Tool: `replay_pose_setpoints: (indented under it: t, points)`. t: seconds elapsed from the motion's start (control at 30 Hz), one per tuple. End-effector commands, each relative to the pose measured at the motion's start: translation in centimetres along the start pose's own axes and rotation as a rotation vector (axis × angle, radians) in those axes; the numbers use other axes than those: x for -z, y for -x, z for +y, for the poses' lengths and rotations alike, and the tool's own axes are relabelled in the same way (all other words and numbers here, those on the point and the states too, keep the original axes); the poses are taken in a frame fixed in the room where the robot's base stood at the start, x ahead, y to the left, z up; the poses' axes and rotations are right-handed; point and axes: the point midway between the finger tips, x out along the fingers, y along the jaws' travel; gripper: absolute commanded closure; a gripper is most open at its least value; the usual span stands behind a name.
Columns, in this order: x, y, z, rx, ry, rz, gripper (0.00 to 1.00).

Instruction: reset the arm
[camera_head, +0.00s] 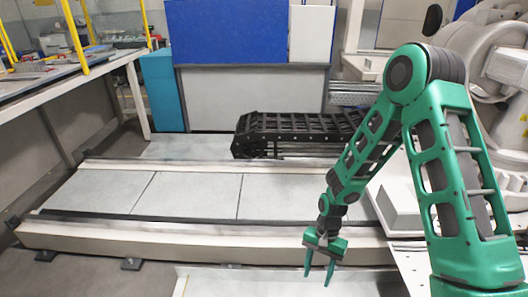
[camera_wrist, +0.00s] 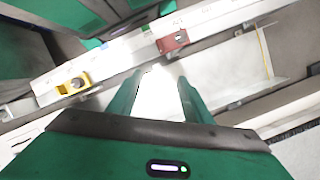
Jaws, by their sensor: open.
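My green arm reaches in from the right in the head view, bent at the elbow and angled down to the left. My gripper (camera_head: 319,277) points down near the front edge of the long low track platform (camera_head: 190,238). Its two fingers are apart, with nothing between them. In the wrist view, my gripper (camera_wrist: 158,72) shows its two green fingers apart over a pale, bright surface. It holds nothing.
A black cable chain (camera_head: 290,128) lies behind the platform. A blue and white cabinet (camera_head: 250,50) stands at the back. A workbench with yellow posts (camera_head: 82,30) is at left. Yellow (camera_wrist: 74,84) and red (camera_wrist: 173,41) blocks sit on a rail in the wrist view.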

Motion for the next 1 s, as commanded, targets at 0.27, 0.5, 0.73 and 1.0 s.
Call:
replay_pose_setpoints:
  t: [0.27, 0.5, 0.73, 1.0]
  points:
    - [2.4, 10.2, 7.0, -0.035, 0.025, 0.109, 0.54]
    - [1.8, 17.5, 13.5, -0.054, 0.027, 0.171, 0.54]
    - [-0.7, 23.0, 19.6, -0.055, 0.019, 0.213, 0.54]
    - [-5.4, 27.3, 26.1, -0.026, 0.008, 0.246, 0.54]
